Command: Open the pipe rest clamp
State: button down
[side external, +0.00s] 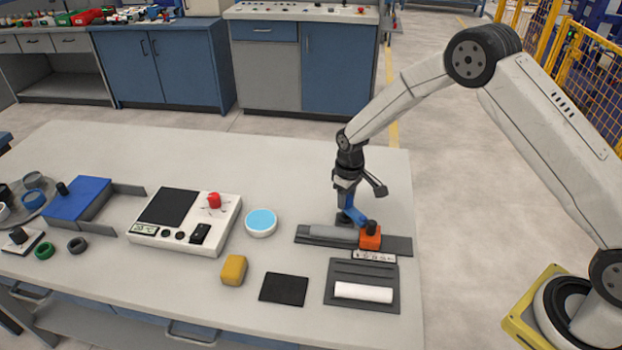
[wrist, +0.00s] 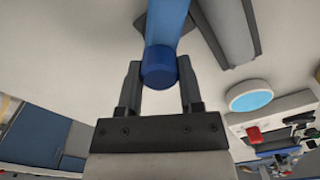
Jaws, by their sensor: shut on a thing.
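The pipe rest (side external: 400,246) is a dark grey base near the right end of the table, with a lighter grey bar (side external: 328,233) along it. An orange block (side external: 370,240) with a black knob sits on it. A blue lever (side external: 352,213) rises from beside the block, tilted, to my gripper (side external: 345,190). In the wrist view, my gripper (wrist: 160,80) is shut on the lever's dark blue end (wrist: 158,68), with one finger on each side. The orange block does not show in the wrist view.
A dark tray (side external: 362,272) with a white cylinder (side external: 363,292) lies in front. A black pad (side external: 283,289), yellow block (side external: 234,270), blue-topped round dish (side external: 261,222) and white scale (side external: 185,220) stand left. Table behind the rest is clear.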

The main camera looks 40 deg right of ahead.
jog(key=n, duration=0.6)
jog(key=shift+s+f+n, duration=0.3)
jog(key=shift+s, duration=0.1)
jog(key=n, duration=0.6)
jog(key=shift+d, duration=0.1)
jog(key=shift+n, duration=0.3)
jog(key=shift+c, duration=1.3)
grip_release()
jog(key=shift+r, duration=0.1)
jog(key=shift+w+r, duration=0.2)
jog(key=shift+r, duration=0.75)
jog(key=shift+w+r, duration=0.1)
jog(key=shift+r, duration=3.05)
